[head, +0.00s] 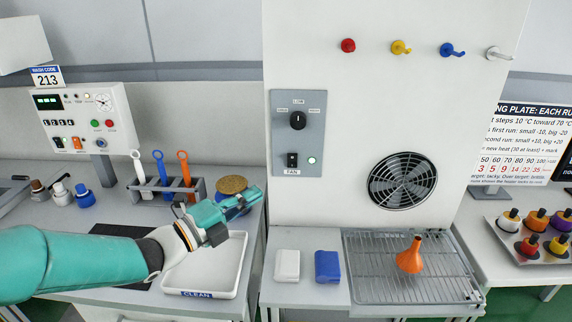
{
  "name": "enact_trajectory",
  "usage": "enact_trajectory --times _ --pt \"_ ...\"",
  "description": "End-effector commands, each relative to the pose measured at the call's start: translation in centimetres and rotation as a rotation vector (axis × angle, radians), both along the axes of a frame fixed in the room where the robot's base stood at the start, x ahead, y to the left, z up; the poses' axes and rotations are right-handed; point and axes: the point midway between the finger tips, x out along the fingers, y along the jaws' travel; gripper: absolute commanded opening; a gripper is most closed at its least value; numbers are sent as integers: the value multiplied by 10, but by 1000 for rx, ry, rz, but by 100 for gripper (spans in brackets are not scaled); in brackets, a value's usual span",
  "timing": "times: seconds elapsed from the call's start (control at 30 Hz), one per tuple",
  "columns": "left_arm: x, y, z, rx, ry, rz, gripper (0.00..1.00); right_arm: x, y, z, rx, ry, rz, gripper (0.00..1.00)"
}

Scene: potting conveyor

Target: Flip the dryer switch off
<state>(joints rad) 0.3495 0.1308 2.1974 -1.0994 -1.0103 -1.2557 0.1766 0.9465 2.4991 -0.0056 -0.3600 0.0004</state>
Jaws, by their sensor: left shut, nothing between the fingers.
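The dryer's grey control panel (313,130) is on the white upright wall in the middle. A black rocker switch (292,160) sits low on it above the word FAN, with a pale green lamp (311,160) to its right. A black knob (297,121) is above the switch. The switch's exact tilt is too small to tell. My left gripper (252,196) is shut and empty, left of and below the panel and apart from the switch. My right gripper is out of view.
A round black fan grille (402,181) is right of the panel. Below are a wire rack (365,283) with an orange funnel (411,256), a white block (287,265) and a blue block (327,266). A tool rack (198,188) stands behind my left arm. The space before the panel is clear.

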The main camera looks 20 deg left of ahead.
Motion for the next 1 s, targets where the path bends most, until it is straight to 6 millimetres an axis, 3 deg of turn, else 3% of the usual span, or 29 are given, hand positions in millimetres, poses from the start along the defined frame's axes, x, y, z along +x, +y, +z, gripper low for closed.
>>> enact_trajectory --times 0.17,0.53,0.73,1.0 --pt "19 -12 4 -1 2 -3 0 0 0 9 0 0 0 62" --pt "84 -47 11 -1 2 -1 0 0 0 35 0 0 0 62" --pt "110 -37 14 -1 1 4 0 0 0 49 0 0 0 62" --pt "120 -33 13 0 0 3 0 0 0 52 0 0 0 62"
